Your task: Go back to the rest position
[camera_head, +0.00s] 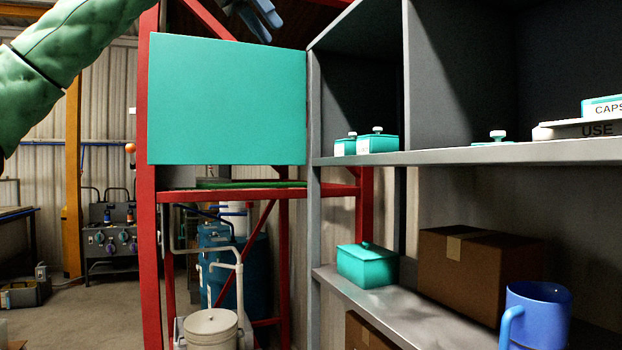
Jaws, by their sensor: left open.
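My left gripper (262,18) is at the top edge of the view, partly cut off. Its blue-grey fingers are apart and hold nothing that I can see. My green-sleeved left arm comes in from the upper left. The gripper is above a flat teal panel (227,100) on the side of the grey shelf unit, apart from it as far as I can tell. My right gripper is not in view.
The lower shelf holds a teal box (367,265), a cardboard box (480,272) and a blue mug (538,315). Red posts (148,250) stand left; open floor lies beyond.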

